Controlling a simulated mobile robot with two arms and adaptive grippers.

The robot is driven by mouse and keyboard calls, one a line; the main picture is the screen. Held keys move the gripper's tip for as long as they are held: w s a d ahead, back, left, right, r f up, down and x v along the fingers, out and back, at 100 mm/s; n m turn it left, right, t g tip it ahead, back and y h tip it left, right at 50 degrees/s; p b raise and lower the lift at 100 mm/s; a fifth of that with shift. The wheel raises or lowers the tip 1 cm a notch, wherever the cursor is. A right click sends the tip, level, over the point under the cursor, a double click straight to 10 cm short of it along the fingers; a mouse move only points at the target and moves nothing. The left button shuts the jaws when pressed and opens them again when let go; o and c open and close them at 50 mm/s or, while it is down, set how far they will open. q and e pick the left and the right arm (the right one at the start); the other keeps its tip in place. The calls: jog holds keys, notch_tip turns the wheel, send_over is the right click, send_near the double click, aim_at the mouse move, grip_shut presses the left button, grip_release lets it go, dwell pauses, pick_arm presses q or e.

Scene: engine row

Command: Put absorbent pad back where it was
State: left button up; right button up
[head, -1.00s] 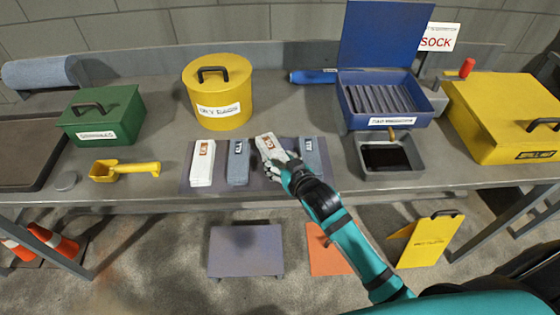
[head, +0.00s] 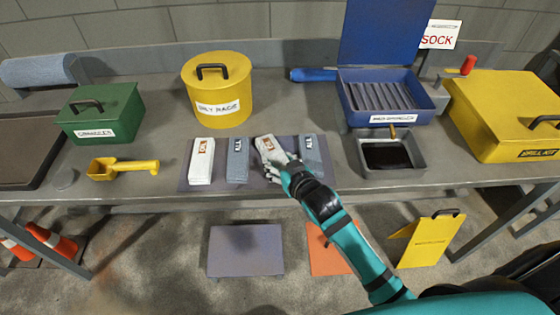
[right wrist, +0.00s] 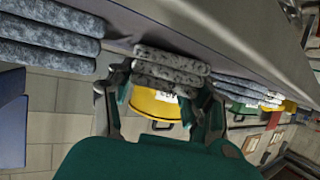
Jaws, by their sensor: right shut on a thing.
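A white absorbent pad (head: 267,146) with an orange label lies third from the left in a row on a dark mat (head: 184,184). My right gripper (head: 277,168) is shut on its front end and hides that part. In the right wrist view the held pad, a grey layered stack (right wrist: 170,70), is between the fingers of the right gripper (right wrist: 165,88). Another white pad (head: 201,165) is at the row's left end. Blue-grey pads stand on either side of the held one, one to the left (head: 237,162) and one to the right (head: 311,157). My left gripper is not in view.
A yellow drum (head: 217,90) stands behind the pads. A green box (head: 100,115) and yellow scoop (head: 123,168) are at left. A blue open case (head: 385,105), a grey tray (head: 418,160) and a large yellow box (head: 505,115) are at right.

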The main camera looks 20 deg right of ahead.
jog(key=shift+s+f, duration=0.1)
jog(key=shift+f, duration=0.35)
